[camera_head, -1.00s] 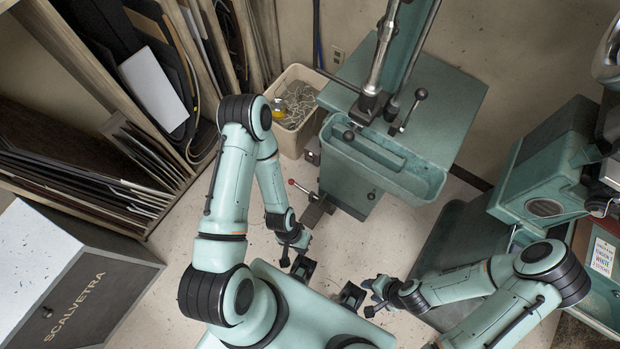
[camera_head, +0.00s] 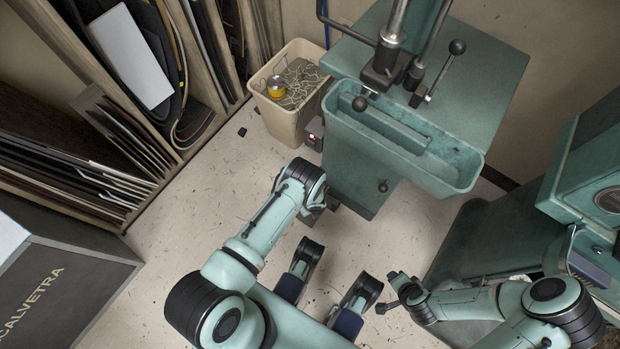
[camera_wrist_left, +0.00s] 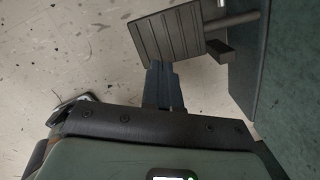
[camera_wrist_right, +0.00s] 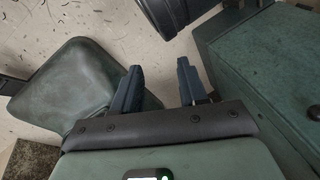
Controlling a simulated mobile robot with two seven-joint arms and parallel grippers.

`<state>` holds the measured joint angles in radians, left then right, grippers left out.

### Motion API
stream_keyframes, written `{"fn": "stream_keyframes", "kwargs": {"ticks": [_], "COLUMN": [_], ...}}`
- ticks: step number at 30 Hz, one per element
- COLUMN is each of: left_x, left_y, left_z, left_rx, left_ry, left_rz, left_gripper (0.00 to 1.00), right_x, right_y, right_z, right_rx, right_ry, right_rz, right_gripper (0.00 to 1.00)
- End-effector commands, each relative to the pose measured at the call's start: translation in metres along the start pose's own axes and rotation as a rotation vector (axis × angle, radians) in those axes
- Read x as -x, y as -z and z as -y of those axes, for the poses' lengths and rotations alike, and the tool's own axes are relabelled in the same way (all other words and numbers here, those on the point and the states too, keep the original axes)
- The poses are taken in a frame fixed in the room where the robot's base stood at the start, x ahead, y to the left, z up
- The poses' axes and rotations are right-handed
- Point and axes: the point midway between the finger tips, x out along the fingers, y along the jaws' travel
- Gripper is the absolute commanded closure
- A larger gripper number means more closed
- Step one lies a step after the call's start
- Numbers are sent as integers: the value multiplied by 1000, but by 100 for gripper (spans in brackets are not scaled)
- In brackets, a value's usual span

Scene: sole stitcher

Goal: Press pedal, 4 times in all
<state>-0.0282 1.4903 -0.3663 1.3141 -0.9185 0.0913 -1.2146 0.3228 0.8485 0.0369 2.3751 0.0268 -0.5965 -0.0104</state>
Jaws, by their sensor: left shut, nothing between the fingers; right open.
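The pedal (camera_wrist_left: 172,32) is a dark ridged plate beside the base of the green machine, seen at the top of the left wrist view. My left gripper (camera_wrist_left: 160,68) is shut and empty, its fingertips overlapping the near edge of the pedal in that view. I cannot tell whether they touch it. In the head view my left arm reaches down to the machine's base and hides its gripper and most of the pedal. My right gripper (camera_wrist_right: 158,72) is open and empty; in the head view it (camera_head: 388,292) hangs over bare floor, away from the pedal.
The green machine (camera_head: 365,180) with its trough (camera_head: 440,165) stands just beyond my left arm. A beige bin (camera_head: 280,115) with scraps and a yellow can stands left of it. Shelves of sheets line the left. Another green machine (camera_head: 575,165) stands right. Floor between is clear.

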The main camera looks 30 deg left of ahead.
Motion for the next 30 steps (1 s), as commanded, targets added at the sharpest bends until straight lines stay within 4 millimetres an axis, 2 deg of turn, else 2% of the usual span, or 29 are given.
{"fn": "stream_keyframes", "kwargs": {"ticks": [8, 14, 30], "left_x": [-2, -20, -63], "left_y": [0, 1, 1], "left_z": [0, -1, -1], "left_rx": [5, 7, 8], "left_ry": [0, 0, 0], "left_rz": [-2, -3, -3], "left_gripper": [100, 100, 100], "right_x": [-2, -16, -46], "right_y": [-2, -10, -64], "right_z": [-2, -14, -56], "right_rx": [-2, -13, -62], "right_ry": [-3, -22, -100], "right_rz": [5, 32, 201], "right_gripper": [57, 57, 57]}}
